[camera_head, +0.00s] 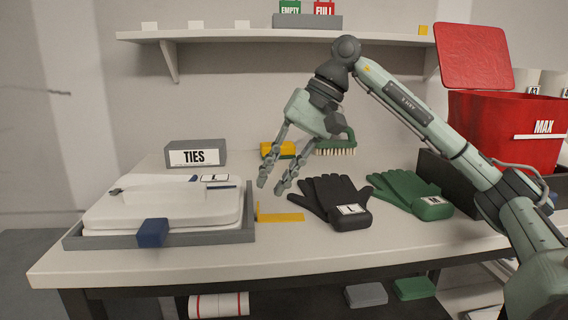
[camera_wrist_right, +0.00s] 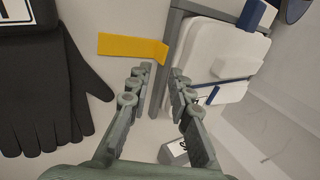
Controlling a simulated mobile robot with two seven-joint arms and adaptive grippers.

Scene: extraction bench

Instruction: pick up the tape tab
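The tape tab (camera_head: 280,217) is a flat yellow strip on the pale bench top, between the grey tray and the black glove. Its left end seems to turn up. In the right wrist view the tape tab (camera_wrist_right: 130,46) lies ahead of the fingers and to the left. My right gripper (camera_head: 272,186) hangs above the bench, behind the tab in the head view, fingers pointing down. In the wrist view my right gripper (camera_wrist_right: 159,74) has its fingertips apart with nothing between them. It does not touch the tab. My left gripper is not in view.
A grey tray (camera_head: 158,238) with white pads and a blue block (camera_head: 152,233) stands left of the tab. A black glove (camera_head: 328,193) and a green glove (camera_head: 405,188) lie right. A green-backed brush (camera_head: 338,146) and TIES box (camera_head: 195,153) stand behind.

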